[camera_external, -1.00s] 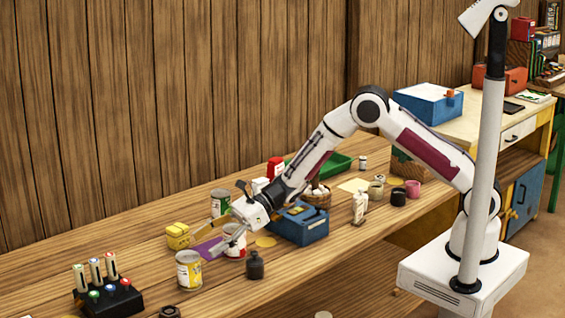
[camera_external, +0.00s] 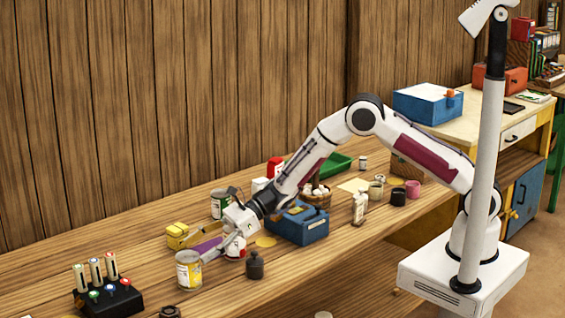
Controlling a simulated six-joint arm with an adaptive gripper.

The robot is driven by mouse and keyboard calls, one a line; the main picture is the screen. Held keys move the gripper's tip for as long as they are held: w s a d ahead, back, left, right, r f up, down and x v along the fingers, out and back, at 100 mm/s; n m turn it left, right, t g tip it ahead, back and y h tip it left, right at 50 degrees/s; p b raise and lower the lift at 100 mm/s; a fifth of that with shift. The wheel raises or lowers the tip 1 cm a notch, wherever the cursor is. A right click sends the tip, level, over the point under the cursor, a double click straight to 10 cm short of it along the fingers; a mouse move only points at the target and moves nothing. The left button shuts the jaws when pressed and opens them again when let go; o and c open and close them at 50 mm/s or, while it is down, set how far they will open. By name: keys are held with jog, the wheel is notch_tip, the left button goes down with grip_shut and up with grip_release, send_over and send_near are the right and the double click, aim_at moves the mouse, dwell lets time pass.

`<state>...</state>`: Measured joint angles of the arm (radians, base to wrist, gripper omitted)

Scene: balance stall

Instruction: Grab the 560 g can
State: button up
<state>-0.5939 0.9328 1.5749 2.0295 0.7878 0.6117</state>
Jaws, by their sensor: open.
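Three cans stand on the wooden bench; I cannot read a weight on any of them. A yellow-and-white can (camera_external: 189,272) stands nearest the front left. A red-and-white can (camera_external: 236,252) is partly hidden behind my gripper. A green-and-white can (camera_external: 219,209) stands farther back. My gripper (camera_external: 200,248) is open and points down to the left, with its fingers close to the top of the yellow-and-white can. I cannot tell whether they touch it.
A dark weight-like bottle (camera_external: 254,266) stands right of the yellow-and-white can. A yellow object (camera_external: 178,235) and a purple flat item (camera_external: 208,244) lie behind it. A black rack (camera_external: 110,298) is at front left. A blue box (camera_external: 302,225) sits under my arm.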

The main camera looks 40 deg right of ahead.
aim_at(190, 255)
jog(key=x, duration=0.2)
jog(key=shift+s+a+f, duration=0.2)
jog(key=shift+a+f, duration=0.1)
jog(key=shift+a, duration=0.05)
jog(key=shift+x, duration=1)
jog(key=c, duration=1.6)
jog(key=shift+r, duration=0.1)
jog(key=shift+c, duration=0.2)
jog(key=shift+r, duration=5)
